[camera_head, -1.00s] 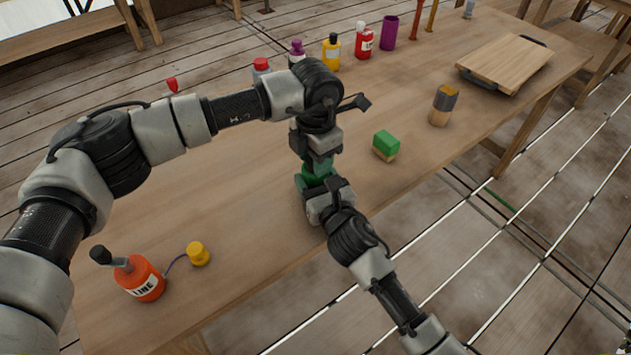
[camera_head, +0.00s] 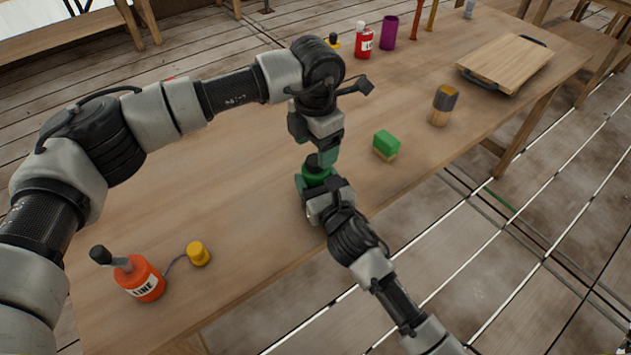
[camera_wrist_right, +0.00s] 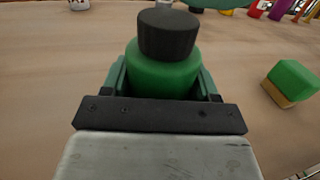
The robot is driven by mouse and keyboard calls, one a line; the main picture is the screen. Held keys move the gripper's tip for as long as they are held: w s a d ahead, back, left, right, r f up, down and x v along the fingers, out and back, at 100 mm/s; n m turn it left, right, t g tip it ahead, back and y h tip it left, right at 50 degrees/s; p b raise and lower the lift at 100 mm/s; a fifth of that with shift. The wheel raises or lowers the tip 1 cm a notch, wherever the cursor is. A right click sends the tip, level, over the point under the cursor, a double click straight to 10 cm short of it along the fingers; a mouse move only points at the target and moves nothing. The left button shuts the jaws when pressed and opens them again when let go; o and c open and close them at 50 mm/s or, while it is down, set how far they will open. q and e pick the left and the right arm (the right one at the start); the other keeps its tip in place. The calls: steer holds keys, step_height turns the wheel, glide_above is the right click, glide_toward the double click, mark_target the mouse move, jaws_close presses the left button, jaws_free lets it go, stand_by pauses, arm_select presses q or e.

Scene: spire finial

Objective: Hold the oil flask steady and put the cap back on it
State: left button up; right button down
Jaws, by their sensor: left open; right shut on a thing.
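The oil flask is green (camera_wrist_right: 163,75) and stands upright on the table in the right wrist view; it also shows in the head view (camera_head: 312,177). Its black cap (camera_wrist_right: 168,34) sits on top of the neck, and it shows small in the head view (camera_head: 313,161). My right gripper (camera_wrist_right: 163,88) is shut on the flask's body, one finger on each side. My left gripper (camera_head: 322,150) is open just above the cap, its fingers apart from the cap. The flask's lower part is hidden behind my right gripper.
A green-topped block (camera_head: 386,145) stands to the right of the flask. An orange bottle (camera_head: 140,278) and a yellow piece (camera_head: 198,254) stand at the front left.

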arm_select(q)
step_height(320, 180, up, 8)
steer(key=shift+r, duration=0.2)
arm_select(e)
steer(key=shift+c, duration=0.9)
jaws_free()
arm_select(q)
steer(key=shift+f, duration=0.3)
arm_select(e)
steer(key=v, duration=1.1)
